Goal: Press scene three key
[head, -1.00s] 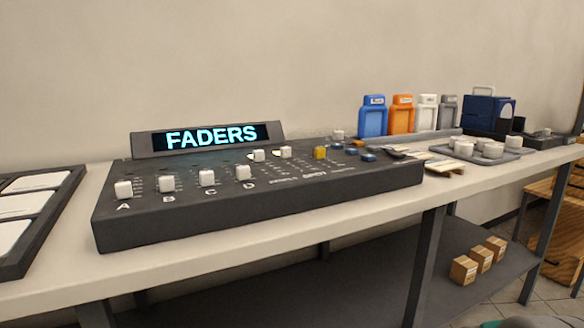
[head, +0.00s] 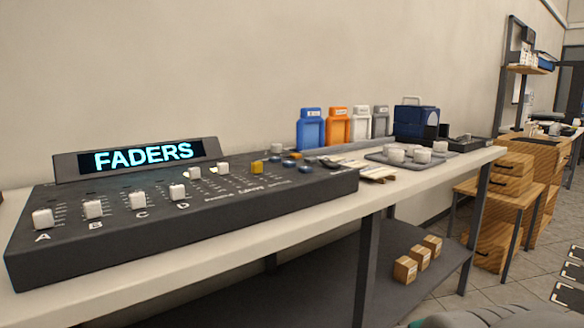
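A dark control console (head: 110,245) stands on the pale bench at the left of the head view. Its raised display (head: 143,156) reads FADERS in lit blue letters. White fader knobs (head: 138,200) run along its front, marked A, B, C and D. A yellow key or knob (head: 257,167) sits toward the right end. Several blue keys (head: 290,163) lie beyond it. I cannot tell which key is scene three; the small print is unreadable.
The pale bench (head: 410,182) also bears a tray (head: 376,157) of white cups, blue, orange, white and grey containers (head: 338,126) and a dark blue case (head: 416,122). Small boxes (head: 405,269) sit on the shelf below. Wooden drawers (head: 512,175) stand right, with open floor before them.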

